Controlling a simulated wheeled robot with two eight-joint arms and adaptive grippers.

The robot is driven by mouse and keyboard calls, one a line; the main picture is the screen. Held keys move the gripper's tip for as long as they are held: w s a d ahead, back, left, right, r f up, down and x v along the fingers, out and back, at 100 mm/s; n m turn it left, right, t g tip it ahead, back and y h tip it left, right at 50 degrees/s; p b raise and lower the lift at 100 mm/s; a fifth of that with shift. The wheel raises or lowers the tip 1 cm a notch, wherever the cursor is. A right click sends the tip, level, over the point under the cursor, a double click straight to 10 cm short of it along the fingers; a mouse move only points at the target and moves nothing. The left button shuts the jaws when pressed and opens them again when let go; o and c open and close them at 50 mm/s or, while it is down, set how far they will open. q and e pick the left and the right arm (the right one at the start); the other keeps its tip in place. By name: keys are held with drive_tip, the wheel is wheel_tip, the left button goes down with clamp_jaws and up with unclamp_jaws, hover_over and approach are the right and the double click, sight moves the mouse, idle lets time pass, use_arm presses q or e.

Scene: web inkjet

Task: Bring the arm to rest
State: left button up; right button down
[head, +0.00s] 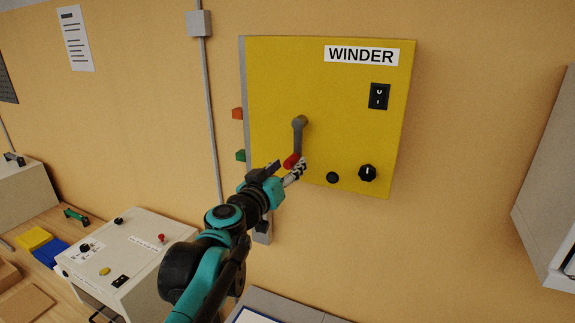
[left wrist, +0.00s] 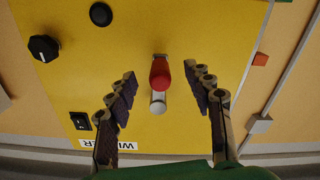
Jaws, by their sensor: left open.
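My left gripper (head: 297,173) reaches up from the lower left to the yellow WINDER panel (head: 350,110) on the wall. A grey crank lever (head: 299,135) with a red handle (head: 291,160) hangs down on the panel, and the gripper's fingertips are close to the red handle in the head view. In the left wrist view, the two fingers (left wrist: 165,90) are spread apart with the red handle (left wrist: 160,73) between them. A clear gap shows on each side of the handle. My right gripper is not in view.
The panel carries a rocker switch (head: 379,96), a black knob (head: 368,173) and a round black button (head: 332,178). A white control box (head: 130,250) stands on the bench at lower left. A grey cabinet (head: 550,190) is at the right edge. A conduit (head: 211,110) runs down the wall.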

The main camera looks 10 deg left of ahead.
use_arm(q)
drive_tip(key=shift+s, duration=0.3)
drive_tip(key=shift+f, duration=0.25)
drive_tip(key=s+d+f+m+g+h+b, duration=0.15)
drive_tip(key=s+f+b, duration=0.35)
drive_tip(key=f, duration=0.6)
drive_tip(key=s+d+f+m+g+b, duration=0.1)
drive_tip(key=s+d+f+g+b, duration=0.15)
drive_tip(key=f+b, duration=0.7)
drive_tip(key=s+d+f+m+g+h+b, duration=0.15)
drive_tip(key=s+f+b, duration=0.35)
drive_tip(key=f, duration=0.8)
drive_tip(key=s+a+f+n+g+y+b, duration=0.1)
drive_tip(key=s+f+b, duration=0.3)
drive_tip(key=f, duration=0.7)
drive_tip(key=s+a+f+n+g+y+b, duration=0.1)
drive_tip(key=s+a+f+g+y+b, duration=0.1)
drive_tip(key=f, duration=0.9)
drive_tip(key=s+a+f+n+g+y+b, duration=0.1)
drive_tip(key=s+a+f+b, duration=0.4)
drive_tip(key=f+b, duration=0.5)
drive_tip(key=s+f+g+y, duration=0.1)
drive_tip(key=s+y, duration=0.1)
drive_tip(key=shift+s, duration=0.4)
